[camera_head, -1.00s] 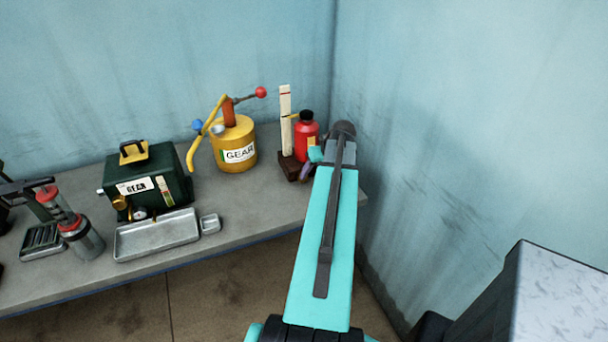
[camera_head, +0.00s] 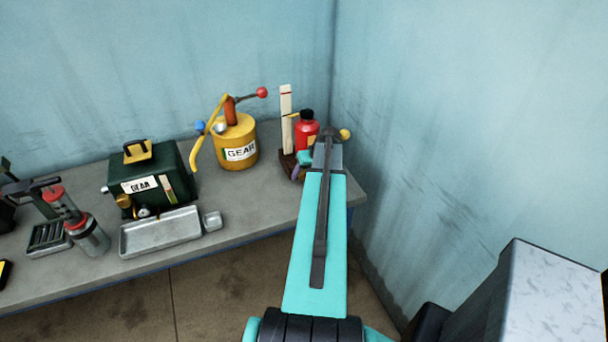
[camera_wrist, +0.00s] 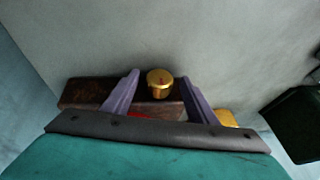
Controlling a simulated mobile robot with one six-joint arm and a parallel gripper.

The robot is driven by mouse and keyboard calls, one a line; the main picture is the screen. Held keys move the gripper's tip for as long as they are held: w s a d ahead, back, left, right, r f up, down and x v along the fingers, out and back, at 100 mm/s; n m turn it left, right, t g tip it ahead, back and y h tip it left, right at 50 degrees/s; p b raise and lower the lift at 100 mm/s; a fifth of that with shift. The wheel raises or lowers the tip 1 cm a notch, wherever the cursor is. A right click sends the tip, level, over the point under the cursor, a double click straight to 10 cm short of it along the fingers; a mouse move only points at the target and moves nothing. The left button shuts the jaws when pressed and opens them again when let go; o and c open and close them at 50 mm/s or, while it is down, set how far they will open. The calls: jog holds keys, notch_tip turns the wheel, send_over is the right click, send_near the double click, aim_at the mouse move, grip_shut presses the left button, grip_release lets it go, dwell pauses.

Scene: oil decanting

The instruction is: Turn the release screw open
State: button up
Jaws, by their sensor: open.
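In the head view, a red bottle-shaped body (camera_head: 305,131) with a black cap stands on the brown base (camera_head: 288,165). My arm hides its lower right side and the knob there.
A white upright board (camera_head: 286,112) stands beside the red body. A yellow ball (camera_head: 345,134) shows right of my wrist. The yellow GEAR can (camera_head: 236,150), green GEAR box (camera_head: 150,180) and metal tray (camera_head: 160,240) stand left. The wall is close on the right.

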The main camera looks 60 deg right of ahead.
jog(key=c, duration=1.1)
jog(key=shift+d+f+y+b, duration=0.1)
jog(key=shift+f+y+b, duration=0.15)
jog(key=shift+b, duration=0.3)
jog(key=shift+r+t+y, duration=0.2)
jog(key=shift+t+y, duration=0.15)
jog(key=shift+t, duration=0.05)
jog(key=o, duration=1.1)
jog(key=shift+s+r, duration=0.1)
